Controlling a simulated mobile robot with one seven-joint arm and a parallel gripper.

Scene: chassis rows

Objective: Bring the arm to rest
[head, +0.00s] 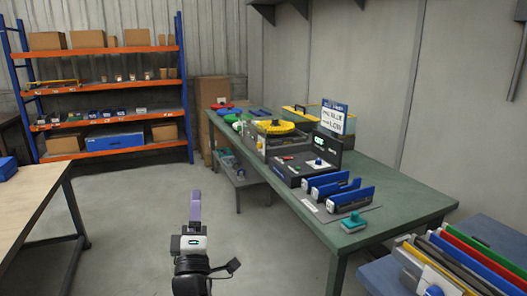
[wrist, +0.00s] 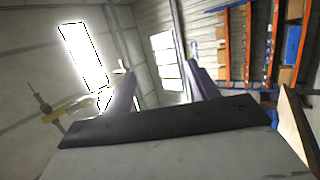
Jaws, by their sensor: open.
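My gripper (head: 196,194) is at the lower middle of the head view, pointing away from me over the bare floor. Its purple-grey fingers line up with each other from there. In the wrist view the two fingers of my gripper (wrist: 161,76) stand well apart with nothing between them. The wrist view is tilted and looks past the fingers to the wall, bright windows and the shelf rack. My gripper touches nothing that I can see.
A green workbench (head: 400,196) with devices and blue chassis units (head: 350,198) is to the right. A wooden-topped table (head: 28,195) is at the left. An orange and blue rack (head: 100,52) stands at the back. The grey floor (head: 130,200) between them is clear.

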